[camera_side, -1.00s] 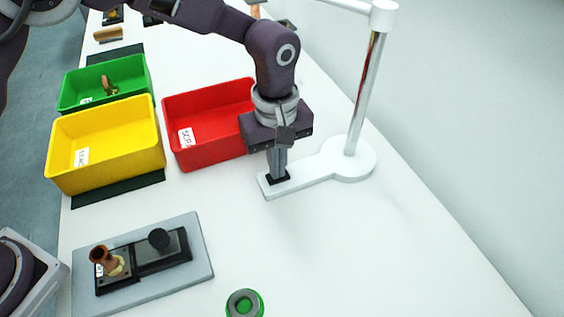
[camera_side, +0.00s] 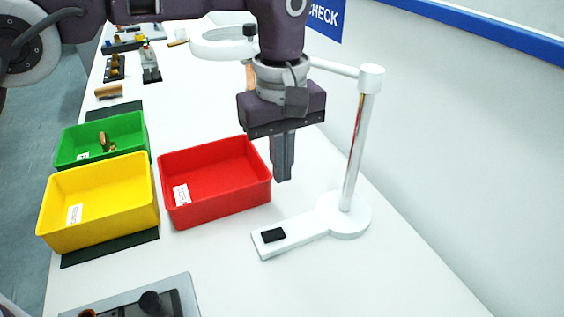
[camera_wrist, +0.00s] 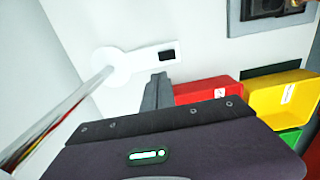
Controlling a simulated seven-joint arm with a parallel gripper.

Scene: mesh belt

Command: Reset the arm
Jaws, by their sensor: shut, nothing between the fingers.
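My gripper (camera_side: 283,178) is shut and empty. It hangs pointing down in the side view, raised above the table between the red bin and the white stand. In the wrist view its closed fingers (camera_wrist: 158,78) show beside the red bin. The white stand (camera_side: 344,216) has a flat foot with a small black pad (camera_side: 273,235) on it, a post and a ring on an arm (camera_side: 225,42). My gripper is apart from the pad and from the stand's post.
A red bin (camera_side: 228,208), a yellow bin (camera_side: 110,238) and a green bin (camera_side: 70,152) stand left of my gripper. The green bin holds a brown piece (camera_side: 106,142). A grey plate with black fittings (camera_side: 190,290) lies at the front. The table is clear at front right.

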